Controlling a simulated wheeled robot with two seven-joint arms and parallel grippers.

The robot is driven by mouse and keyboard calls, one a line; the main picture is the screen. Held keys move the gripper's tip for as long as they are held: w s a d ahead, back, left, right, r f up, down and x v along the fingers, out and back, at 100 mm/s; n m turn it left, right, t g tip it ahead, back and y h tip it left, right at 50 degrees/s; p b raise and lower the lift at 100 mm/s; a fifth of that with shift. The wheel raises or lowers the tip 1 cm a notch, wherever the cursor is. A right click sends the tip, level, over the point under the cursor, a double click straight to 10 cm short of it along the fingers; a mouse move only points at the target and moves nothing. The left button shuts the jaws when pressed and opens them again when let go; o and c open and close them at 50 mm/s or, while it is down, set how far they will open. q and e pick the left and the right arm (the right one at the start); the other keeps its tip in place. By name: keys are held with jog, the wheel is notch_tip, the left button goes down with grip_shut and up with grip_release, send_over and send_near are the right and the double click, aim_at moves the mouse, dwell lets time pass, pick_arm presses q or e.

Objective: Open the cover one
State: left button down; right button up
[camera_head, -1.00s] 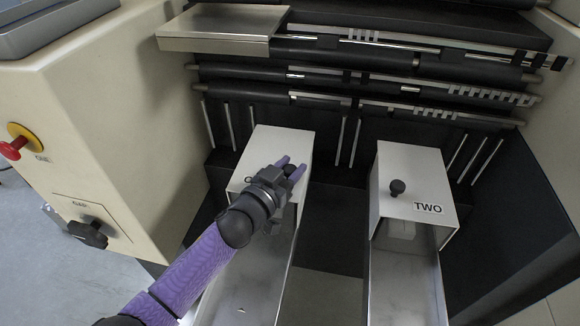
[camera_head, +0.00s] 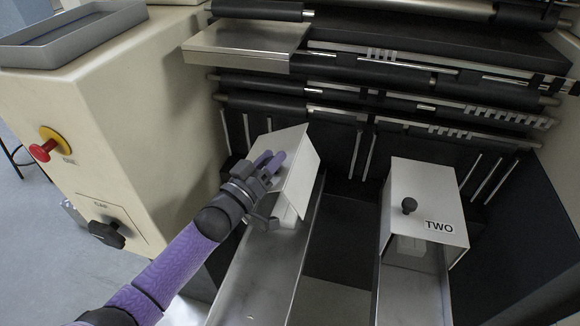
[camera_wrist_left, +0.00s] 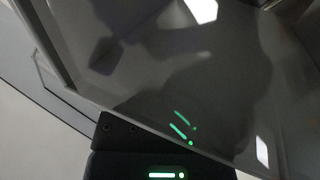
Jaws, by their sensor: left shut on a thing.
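Cover one (camera_head: 298,160), the left pale metal cover, is tilted, with its panel angled up over the left channel (camera_head: 262,280). My left gripper (camera_head: 270,165) is at the cover's left side, shut on its knob, which my fingers hide. Any label on this cover is also hidden. In the left wrist view, a dark shiny surface (camera_wrist_left: 180,70) with reflections fills most of the picture. I cannot tell which part of the cover it is. My right gripper is not in view.
Cover two (camera_head: 440,190), with a black knob (camera_head: 409,205) and a "TWO" label, is shut on the right channel. A red stop button (camera_head: 45,149) and a black rotary switch (camera_head: 106,233) are on the left cabinet. Rollers and a metal plate (camera_head: 245,45) lie behind.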

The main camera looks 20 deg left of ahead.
pick_arm(q)
jog(key=a+f+n+t+y+b, duration=0.1)
jog(key=a+f+n+y+b, duration=0.1)
jog(key=a+n+b, duration=0.3)
jog(key=a+f+n+t+y+b, duration=0.2)
jog(key=a+f+n+y+b, duration=0.1)
jog(key=a+n, duration=0.8)
jog(key=shift+a+n+t+y+b, duration=0.35)
jog(key=shift+a+y+b, duration=0.3)
jog(key=shift+y+b, duration=0.25)
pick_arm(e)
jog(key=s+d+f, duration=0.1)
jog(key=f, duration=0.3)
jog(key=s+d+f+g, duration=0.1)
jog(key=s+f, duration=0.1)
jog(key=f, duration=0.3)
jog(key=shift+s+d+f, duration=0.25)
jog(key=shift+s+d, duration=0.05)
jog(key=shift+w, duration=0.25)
pick_arm(q)
jog(key=shift+c, duration=1.6)
grip_release()
jog(key=shift+r, duration=0.15)
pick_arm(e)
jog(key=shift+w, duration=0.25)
pick_arm(q)
jog(key=shift+s, duration=0.1)
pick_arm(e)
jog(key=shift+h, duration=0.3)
